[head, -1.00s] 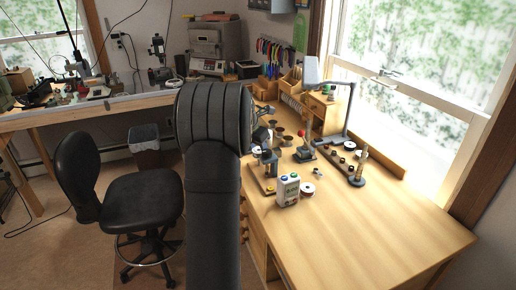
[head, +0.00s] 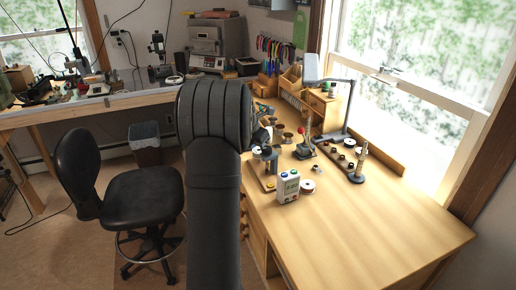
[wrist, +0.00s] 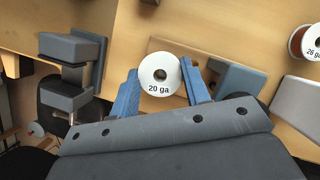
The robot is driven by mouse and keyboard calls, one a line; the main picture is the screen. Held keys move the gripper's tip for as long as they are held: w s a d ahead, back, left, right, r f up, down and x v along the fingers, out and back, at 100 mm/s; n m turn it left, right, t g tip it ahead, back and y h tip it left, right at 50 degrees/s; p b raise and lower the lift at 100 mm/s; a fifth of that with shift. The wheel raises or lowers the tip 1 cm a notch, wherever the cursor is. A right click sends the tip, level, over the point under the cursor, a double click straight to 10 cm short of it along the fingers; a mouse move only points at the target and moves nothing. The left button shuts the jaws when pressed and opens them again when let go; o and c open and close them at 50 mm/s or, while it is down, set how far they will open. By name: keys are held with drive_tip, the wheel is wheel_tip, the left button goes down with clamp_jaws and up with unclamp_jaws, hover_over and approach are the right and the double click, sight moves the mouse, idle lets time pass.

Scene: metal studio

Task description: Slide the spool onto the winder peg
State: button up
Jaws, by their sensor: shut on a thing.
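In the wrist view a white spool marked "20 ga" (wrist: 152,88) sits between the blue fingers of my gripper (wrist: 162,82). The gripper is shut on it, and the spool's flat face and dark centre hole face the camera. Beneath and to the right, a grey block (wrist: 240,78) stands on a wooden base, apparently the winder. In the head view this grey-posted device on its wooden base (head: 269,184) stands at the bench's near left edge. The peg is not clearly visible, so I cannot tell whether the spool is around it. My arm hides most of the gripper in the head view.
A white box with coloured buttons (head: 288,188) stands near the base, with another spool (head: 307,187) beside it. A grey clamp-like part (wrist: 75,68) is left of the gripper. A lamp (head: 343,110) and small-parts stand (head: 350,165) are behind. The bench's front right is clear.

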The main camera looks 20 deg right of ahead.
drive_tip(key=shift+s+a+f, duration=0.15)
drive_tip(key=shift+s+f, duration=0.05)
drive_tip(key=shift+f, duration=1.3)
drive_tip(key=o, duration=1.1)
drive_tip(key=shift+c, duration=0.2)
drive_tip(key=w+d+v, duration=0.1)
drive_tip(key=v, duration=0.9)
drive_tip(key=shift+r, duration=0.7)
drive_tip(key=shift+s, duration=0.15)
